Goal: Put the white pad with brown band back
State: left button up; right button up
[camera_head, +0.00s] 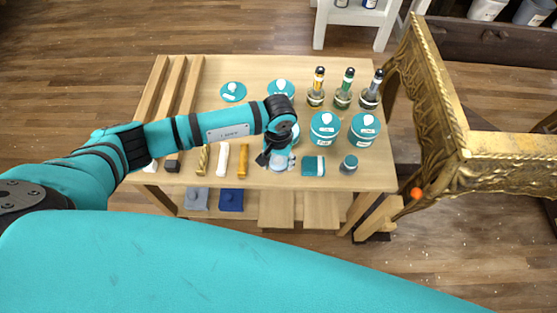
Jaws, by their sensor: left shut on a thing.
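My left gripper (275,160) is over the front middle of the wooden table, pointing down. It is shut on a small pale thing (283,166), largely hidden by the fingers; I cannot tell whether this is the white pad with brown band. No brown band shows clearly anywhere. A teal pad with a white band (314,166) lies flat just right of the gripper. My right gripper is not in view.
The wooden table (235,178) holds teal-lidded jars (325,130), several stoppered bottles (343,92), a small grey-teal jar (348,164) and a white stick (222,160). A gilt console (437,110) stands close on the right.

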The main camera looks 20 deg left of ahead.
aim_at(279, 161)
pick_arm(q)
jog(key=shift+w+f, duration=0.1)
jog(key=shift+f, duration=0.8)
jog(key=o, duration=1.2)
notch_tip(279, 161, up, 12)
jog(key=shift+r+b, duration=0.2)
jog(key=shift+b, duration=0.15)
